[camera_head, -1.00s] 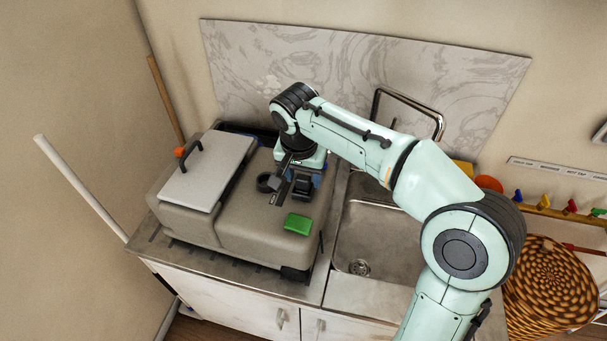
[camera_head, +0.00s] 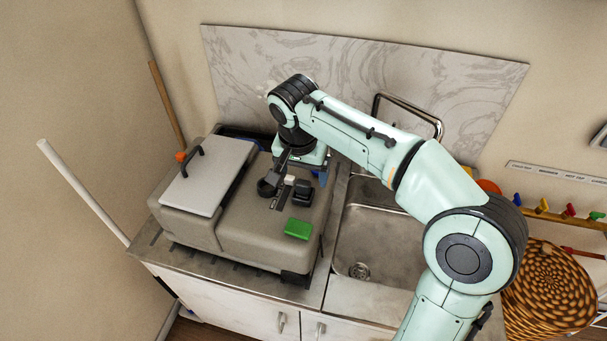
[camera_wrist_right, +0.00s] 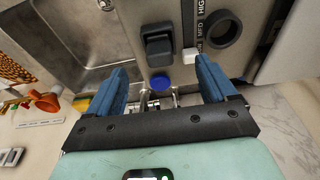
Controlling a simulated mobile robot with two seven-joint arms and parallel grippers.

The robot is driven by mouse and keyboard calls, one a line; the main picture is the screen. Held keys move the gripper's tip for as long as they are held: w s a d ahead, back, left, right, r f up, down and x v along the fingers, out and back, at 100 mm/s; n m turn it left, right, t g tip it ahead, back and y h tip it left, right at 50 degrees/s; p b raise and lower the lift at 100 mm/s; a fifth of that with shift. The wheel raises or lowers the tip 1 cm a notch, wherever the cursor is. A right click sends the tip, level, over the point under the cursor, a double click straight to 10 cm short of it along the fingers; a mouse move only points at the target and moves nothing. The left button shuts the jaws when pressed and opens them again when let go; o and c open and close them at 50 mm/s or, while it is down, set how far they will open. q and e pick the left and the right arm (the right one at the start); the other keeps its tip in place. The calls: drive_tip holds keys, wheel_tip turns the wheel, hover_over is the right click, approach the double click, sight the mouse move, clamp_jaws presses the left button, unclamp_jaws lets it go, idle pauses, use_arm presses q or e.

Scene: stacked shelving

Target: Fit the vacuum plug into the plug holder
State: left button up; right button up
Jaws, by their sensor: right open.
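My right gripper (camera_wrist_right: 162,78) is open over the grey-beige machine, its two blue fingers apart with nothing clamped between them. A round blue piece (camera_wrist_right: 160,82) shows between the fingers near the machine's edge; I cannot tell whether it is the vacuum plug. Beyond the fingertips are a black block (camera_wrist_right: 157,45), a small white block (camera_wrist_right: 190,55) and a dark ring (camera_wrist_right: 222,28) beside a printed scale. In the head view, the black block (camera_head: 302,192) and ring (camera_head: 266,187) sit on the machine's top. I cannot identify the plug holder for certain. My left gripper is out of view.
The machine (camera_head: 245,222) stands on the counter, with a pale handled lid (camera_head: 208,176) and a green block (camera_head: 298,228) on top. A steel sink (camera_head: 375,235) and faucet (camera_head: 410,112) lie right, a marbled backboard (camera_head: 370,80) behind, a woven basket (camera_head: 550,295) far right.

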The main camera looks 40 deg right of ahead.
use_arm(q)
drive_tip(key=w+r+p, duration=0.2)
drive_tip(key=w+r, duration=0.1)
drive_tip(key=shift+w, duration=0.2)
use_arm(e)
drive_tip(key=v, duration=1.1)
drive_tip(key=shift+r, duration=0.15)
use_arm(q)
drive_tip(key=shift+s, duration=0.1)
